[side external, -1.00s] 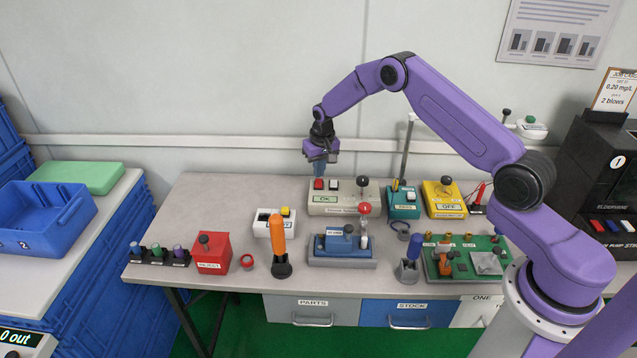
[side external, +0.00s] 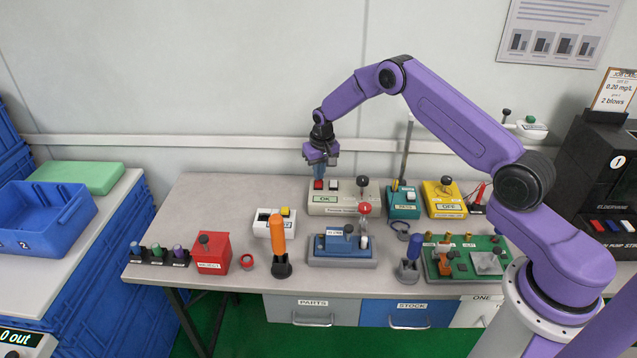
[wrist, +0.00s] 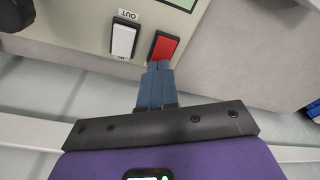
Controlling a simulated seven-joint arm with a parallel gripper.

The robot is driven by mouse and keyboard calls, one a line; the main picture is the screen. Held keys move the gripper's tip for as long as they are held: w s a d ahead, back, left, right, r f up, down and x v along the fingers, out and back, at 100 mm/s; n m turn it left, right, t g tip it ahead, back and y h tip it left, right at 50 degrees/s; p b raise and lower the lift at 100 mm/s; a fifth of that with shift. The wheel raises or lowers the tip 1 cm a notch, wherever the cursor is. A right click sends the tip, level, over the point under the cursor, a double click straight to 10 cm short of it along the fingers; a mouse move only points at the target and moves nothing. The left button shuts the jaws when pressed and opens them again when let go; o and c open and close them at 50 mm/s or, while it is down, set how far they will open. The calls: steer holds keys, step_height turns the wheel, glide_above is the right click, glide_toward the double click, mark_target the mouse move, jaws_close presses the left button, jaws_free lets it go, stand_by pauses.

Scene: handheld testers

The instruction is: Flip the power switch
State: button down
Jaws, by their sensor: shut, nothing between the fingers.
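A beige tester box (side external: 345,209) with a green-tinted "OK" display stands at the back of the bench. On its top are a red rocker switch (wrist: 164,47) and a white rocker switch (wrist: 123,40); the red one also shows in the side view (side external: 318,185). My gripper (side external: 319,178) is shut and empty, pointing down above the box's left end. In the wrist view its blue fingertips (wrist: 158,65) are right at the near edge of the red switch. I cannot tell whether they touch it.
The beige box also carries a black knob (side external: 362,182). To its right are a teal box (side external: 404,211) and a yellow box (side external: 443,211). In front stand a blue tester (side external: 343,256), an orange-handled tool (side external: 278,229) and a red box (side external: 212,256). The bench's back left is clear.

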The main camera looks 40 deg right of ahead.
steer(key=shift+f, duration=0.3)
steer(key=shift+r, duration=3.5)
